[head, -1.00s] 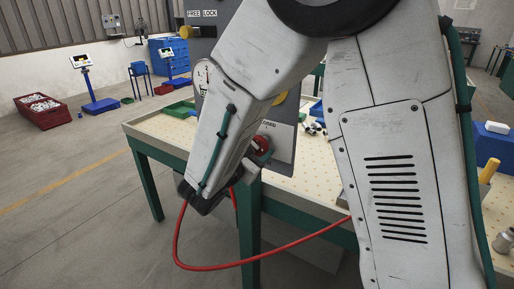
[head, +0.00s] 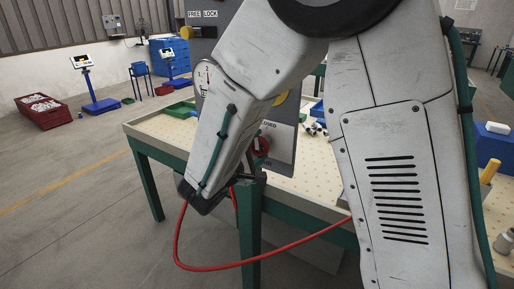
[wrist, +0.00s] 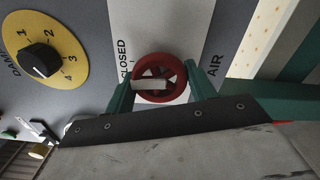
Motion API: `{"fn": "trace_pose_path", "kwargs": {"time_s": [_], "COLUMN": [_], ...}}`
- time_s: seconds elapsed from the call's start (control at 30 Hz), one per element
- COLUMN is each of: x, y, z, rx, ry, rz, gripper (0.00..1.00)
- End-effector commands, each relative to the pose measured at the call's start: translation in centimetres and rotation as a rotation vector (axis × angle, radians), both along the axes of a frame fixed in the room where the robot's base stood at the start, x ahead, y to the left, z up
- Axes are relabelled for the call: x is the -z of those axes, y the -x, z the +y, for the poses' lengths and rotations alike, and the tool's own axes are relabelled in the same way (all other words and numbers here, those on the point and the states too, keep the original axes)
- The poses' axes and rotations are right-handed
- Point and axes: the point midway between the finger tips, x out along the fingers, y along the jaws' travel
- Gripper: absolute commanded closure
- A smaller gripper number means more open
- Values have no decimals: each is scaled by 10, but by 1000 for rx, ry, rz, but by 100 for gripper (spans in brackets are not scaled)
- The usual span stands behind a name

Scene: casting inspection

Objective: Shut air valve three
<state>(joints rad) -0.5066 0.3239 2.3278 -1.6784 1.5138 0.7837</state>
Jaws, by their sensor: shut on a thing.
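The air valve's red handwheel (wrist: 160,78) sits on a grey panel plate in the wrist view, with a pale bar across its middle. The word CLOSED is printed on its left and AIR on its right. My gripper (wrist: 160,88) has its two green fingers on either side of the wheel and is shut on its rim. In the head view the red wheel (head: 261,146) shows beside my forearm, which hides part of the panel and most of my gripper. No valve number is readable.
A yellow dial (wrist: 45,45) with a black knob, marked 1 to 4, is left of the wheel. The panel stands at the perforated table (head: 160,127). A red hose loops below my wrist. Open floor lies to the left.

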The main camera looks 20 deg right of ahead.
Motion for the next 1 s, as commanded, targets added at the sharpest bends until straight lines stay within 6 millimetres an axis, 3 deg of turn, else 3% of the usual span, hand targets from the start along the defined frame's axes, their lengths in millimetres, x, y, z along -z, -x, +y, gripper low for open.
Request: {"fn": "trace_pose_path", "kwargs": {"time_s": [0.8, 0.83, 0.9, 1.0], "x": [0, 0, 0, 0], "y": [0, 0, 0, 0], "z": [0, 0, 0, 0], "rx": [-1, -1, -1, -1], "ry": [-72, -72, -72, -71], "rz": [-96, -96, -96, -97], "gripper": [67, 39, 23, 23]}}
